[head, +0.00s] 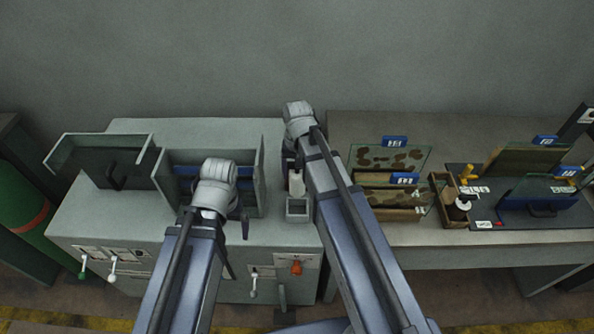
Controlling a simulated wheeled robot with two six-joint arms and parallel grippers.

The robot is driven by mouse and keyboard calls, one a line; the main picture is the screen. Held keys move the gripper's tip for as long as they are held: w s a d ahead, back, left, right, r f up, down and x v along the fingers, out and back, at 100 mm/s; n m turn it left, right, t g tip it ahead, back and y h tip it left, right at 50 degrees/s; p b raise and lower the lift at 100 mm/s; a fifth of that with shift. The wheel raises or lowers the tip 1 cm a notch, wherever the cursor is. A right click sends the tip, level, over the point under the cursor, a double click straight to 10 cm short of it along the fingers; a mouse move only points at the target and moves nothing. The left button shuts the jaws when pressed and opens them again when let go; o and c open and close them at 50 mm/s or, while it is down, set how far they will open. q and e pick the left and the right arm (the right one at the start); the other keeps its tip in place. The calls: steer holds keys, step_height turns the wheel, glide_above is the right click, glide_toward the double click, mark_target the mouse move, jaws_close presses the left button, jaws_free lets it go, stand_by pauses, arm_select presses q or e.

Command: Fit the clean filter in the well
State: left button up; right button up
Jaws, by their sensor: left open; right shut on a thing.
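The grey cabinet (110,225) on the left has two open-topped bays. The left bay (62,165) shows a dark panel with a handle (115,168). In the right bay (262,160) a blue-edged panel (243,172), perhaps a filter, is partly hidden by my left wrist. My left gripper (244,222) is open at that bay's front right, its fingers only partly visible. My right gripper (294,165) is largely hidden behind its arm, right of the bay. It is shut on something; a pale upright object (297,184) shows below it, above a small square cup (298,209). I cannot tell which panel is clean.
Brown-blotched glass panels (392,160) stand in a wooden rack on the right bench (450,237). Farther right, a dark tray (480,211) holds a blue-framed panel (540,195) and a yellowish one (525,160). Levers (112,265) line the cabinet's front.

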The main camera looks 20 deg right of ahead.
mark_target(297, 184)
step_height(297, 184, down, 13)
steer(key=b, duration=1.2)
steer(key=shift+r, duration=0.15)
steer(key=shift+f+b, duration=0.3)
steer(key=shift+b, duration=0.05)
steer(key=o, duration=1.4)
steer(key=shift+r, duration=0.15)
step_height(297, 184, up, 8)
steer(key=p, duration=0.8)
steer(key=shift+f, duration=0.2)
steer(key=shift+f, duration=0.1)
